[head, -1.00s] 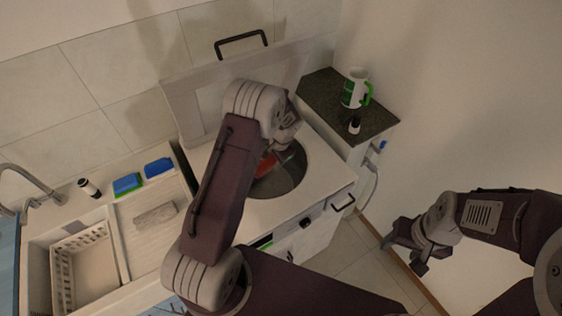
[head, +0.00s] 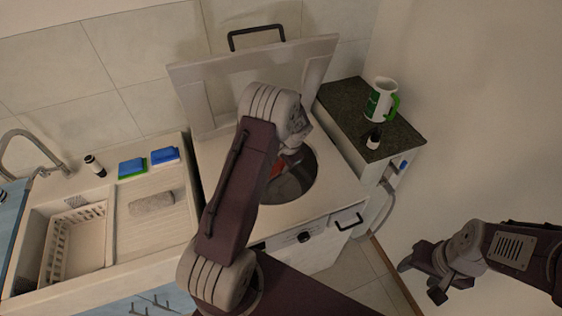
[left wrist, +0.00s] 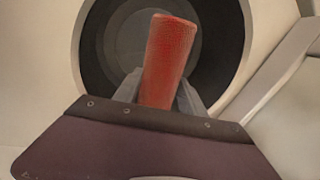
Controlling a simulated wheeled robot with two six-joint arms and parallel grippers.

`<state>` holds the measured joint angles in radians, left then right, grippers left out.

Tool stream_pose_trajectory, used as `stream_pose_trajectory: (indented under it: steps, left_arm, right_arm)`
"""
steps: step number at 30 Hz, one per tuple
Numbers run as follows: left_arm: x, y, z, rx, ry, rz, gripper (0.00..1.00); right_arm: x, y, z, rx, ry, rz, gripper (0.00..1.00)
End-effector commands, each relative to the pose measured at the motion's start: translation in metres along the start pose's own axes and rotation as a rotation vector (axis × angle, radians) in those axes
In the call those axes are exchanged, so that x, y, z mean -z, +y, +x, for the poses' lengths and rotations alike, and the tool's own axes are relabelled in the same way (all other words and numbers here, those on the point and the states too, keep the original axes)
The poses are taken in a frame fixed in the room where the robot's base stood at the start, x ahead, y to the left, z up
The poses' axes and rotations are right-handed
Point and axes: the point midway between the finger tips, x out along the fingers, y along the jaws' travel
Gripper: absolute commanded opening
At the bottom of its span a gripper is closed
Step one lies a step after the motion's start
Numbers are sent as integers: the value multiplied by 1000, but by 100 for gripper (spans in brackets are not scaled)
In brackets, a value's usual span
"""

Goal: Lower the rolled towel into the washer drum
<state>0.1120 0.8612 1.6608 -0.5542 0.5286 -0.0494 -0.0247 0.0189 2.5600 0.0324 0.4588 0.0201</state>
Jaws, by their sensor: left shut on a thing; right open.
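The red rolled towel (head: 277,169) is in my left gripper (head: 289,160), at the round opening of the washer drum (head: 296,187). In the left wrist view the towel (left wrist: 167,58) stands out between the two fingers of my left gripper (left wrist: 160,92), with the dark drum opening (left wrist: 92,55) around and beyond it. The arm hides part of the towel in the head view, and I cannot tell how deep it reaches. My right gripper (head: 422,275) is open and empty, off to the right of the washer.
The washer's raised lid (head: 190,95) stands behind the opening. A side cabinet with a dark top (head: 350,105) holds a green-and-white mug (head: 381,99) and a small dark bottle (head: 374,138). Left are sponges (head: 132,168), a grey roll (head: 152,201) and a basket (head: 73,232).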

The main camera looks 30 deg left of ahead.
Motion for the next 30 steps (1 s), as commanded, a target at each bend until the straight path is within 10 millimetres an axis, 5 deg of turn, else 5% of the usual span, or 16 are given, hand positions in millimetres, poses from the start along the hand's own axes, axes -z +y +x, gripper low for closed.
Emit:
stream_pose_trajectory:
  steps: [30]
  left_arm:
    - [0,48,150,0,0,0,2]
  right_arm:
    - [-14,3,132,0,0,0,57]
